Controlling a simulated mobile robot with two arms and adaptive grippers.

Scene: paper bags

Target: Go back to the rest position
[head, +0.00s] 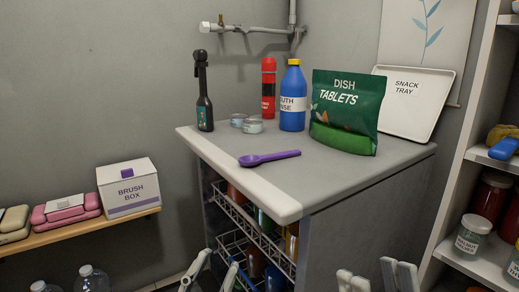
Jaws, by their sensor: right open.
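My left gripper (220,260) is at the bottom edge of the head view, in front of the cabinet's wire baskets. Its two pale fingers stand apart with nothing seen between them. My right gripper (375,273) is at the bottom edge further right, in front of the cabinet's side. Its fingers are apart and it looks empty. Both grippers show only their finger ends, lower in the picture than the countertop. The rest of both arms is out of view.
The grey counter (350,178) holds a purple spoon (270,158), green dish tablets bag (346,112), blue mouth rinse bottle (292,95), red flask (268,88), dark bottle (204,100) and snack tray (412,108). A brush box (127,189) sits on the left shelf; jars stand right.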

